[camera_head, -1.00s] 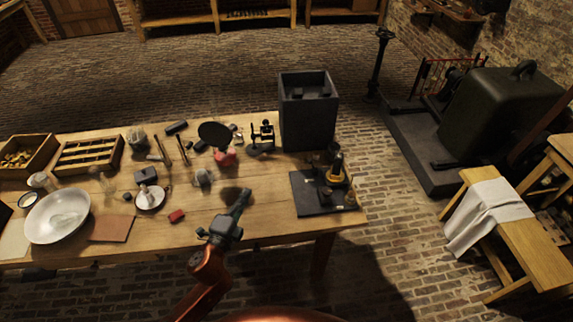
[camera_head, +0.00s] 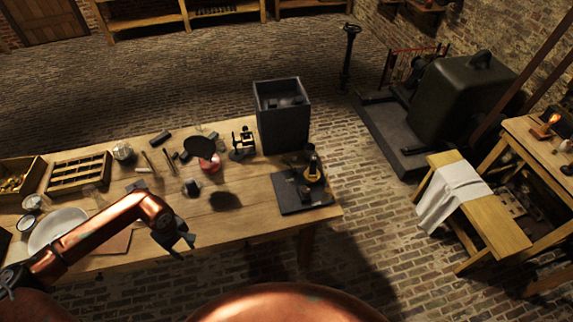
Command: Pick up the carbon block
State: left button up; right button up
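Several small dark pieces lie on the wooden table, and I cannot tell for certain which is the carbon block. One long dark block (camera_head: 161,136) lies near the table's back edge. A grey block (camera_head: 137,184) sits farther forward, partly behind my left arm. My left gripper (camera_head: 182,243) hangs at the table's front edge, forward and right of the grey block and apart from both. Its fingers look spread, with nothing visible between them. My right gripper is out of view.
A tall dark box (camera_head: 283,125) and a dark board with a small apparatus (camera_head: 300,190) stand at the table's right end. A round black disc on a red base (camera_head: 209,165) stands mid-table. My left arm covers part of a white dish (camera_head: 52,225). Front-right wood is clear.

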aim_at(313, 156)
jog(key=u, duration=1.15)
jog(key=i, duration=1.1)
jog(key=z, duration=3.2)
jog(key=i, duration=0.5)
jog(key=u, duration=0.1)
